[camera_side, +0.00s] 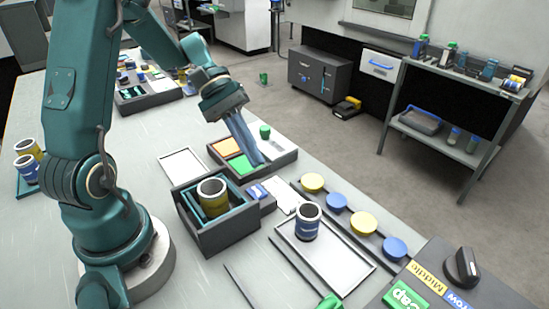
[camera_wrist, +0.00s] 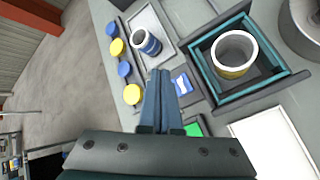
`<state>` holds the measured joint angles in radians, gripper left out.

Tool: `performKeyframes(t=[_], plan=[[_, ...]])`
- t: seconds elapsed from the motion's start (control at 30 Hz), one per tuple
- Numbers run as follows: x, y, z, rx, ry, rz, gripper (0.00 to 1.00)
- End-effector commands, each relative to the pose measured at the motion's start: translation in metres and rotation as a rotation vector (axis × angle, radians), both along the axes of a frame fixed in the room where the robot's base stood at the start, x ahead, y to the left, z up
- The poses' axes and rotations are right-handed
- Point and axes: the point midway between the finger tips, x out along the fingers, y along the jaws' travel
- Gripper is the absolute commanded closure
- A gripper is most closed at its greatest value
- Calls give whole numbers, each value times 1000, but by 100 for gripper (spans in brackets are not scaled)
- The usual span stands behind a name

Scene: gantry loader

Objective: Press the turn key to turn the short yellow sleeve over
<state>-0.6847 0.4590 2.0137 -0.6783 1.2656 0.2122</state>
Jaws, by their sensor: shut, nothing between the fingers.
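The short yellow sleeve (camera_side: 212,199) stands upright with its open end up in a teal-lined grey box (camera_side: 227,233). It also shows in the wrist view (camera_wrist: 234,70). My gripper (camera_side: 260,163) is shut and empty, pointing down at the key panel behind the box. Its tips are over or beside the green key (camera_side: 240,168); I cannot tell whether they touch it. An orange key (camera_side: 227,146) lies to its left. A blue-and-white marked block (camera_side: 257,192) sits beside the box. I cannot read which key is the turn key.
A blue sleeve (camera_side: 307,226) stands on a white tray (camera_side: 344,276) at the right, beside a row of yellow and blue discs (camera_side: 363,224). A green knob (camera_side: 265,130) rises from the panel. An empty white plate (camera_side: 183,165) lies left of it.

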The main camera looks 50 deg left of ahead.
Motion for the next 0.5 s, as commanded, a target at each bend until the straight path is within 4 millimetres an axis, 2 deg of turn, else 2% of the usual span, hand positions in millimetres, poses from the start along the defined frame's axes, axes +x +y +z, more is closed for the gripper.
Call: performKeyframes(t=[0.2,0.5], plan=[[-1,-1,-29,-3,3,-1,100],[0,0,-47,0,1,-1,100]])
